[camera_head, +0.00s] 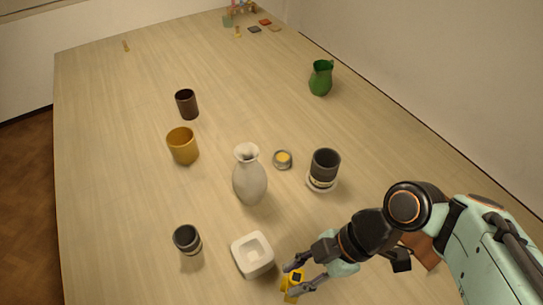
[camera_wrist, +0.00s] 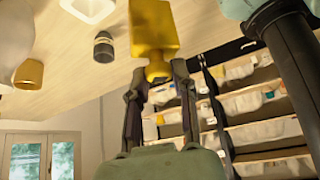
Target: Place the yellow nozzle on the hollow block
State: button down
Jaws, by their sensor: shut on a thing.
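The yellow nozzle (camera_head: 292,282) is between the fingers of my gripper (camera_head: 294,279) near the bottom of the head view. In the wrist view the nozzle (camera_wrist: 153,28) shows large at the top centre, its narrow end between the two fingertips (camera_wrist: 157,84). My gripper is shut on it. The hollow block (camera_head: 240,252) is white and square with a recess in its top. It stands on the table just left of the nozzle, apart from it. Part of the block (camera_wrist: 88,10) shows at the top of the wrist view. I cannot tell how high the nozzle is.
A white vase (camera_head: 249,182) stands beyond the block, and a dark cup (camera_head: 187,240) to its left. A banded dark cup (camera_head: 324,170), a small yellow-topped dish (camera_head: 283,159), a mustard cup (camera_head: 183,147), a brown cup (camera_head: 187,104) and a green pitcher (camera_head: 320,78) stand farther back.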

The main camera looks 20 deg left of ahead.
jog(key=shift+s+a+r, duration=0.25)
jog(key=shift+s+a, duration=0.05)
jog(key=shift+s, duration=0.4)
jog(key=shift+w+a, duration=0.1)
jog(key=shift+a, duration=0.15)
jog(key=shift+w+a+f, duration=1.5)
jog(key=shift+w+f, duration=0.15)
jog(key=shift+f, duration=0.45)
jog(key=shift+w+a+f, duration=1.55)
jog(key=shift+w+f, duration=0.15)
jog(key=shift+f, duration=0.35)
jog(key=shift+w+a+f, duration=1.5)
jog(key=shift+w+f, duration=0.15)
jog(key=shift+f, duration=0.45)
jog(key=shift+f, duration=0.1)
jog(key=c, duration=0.9)
grip_release()
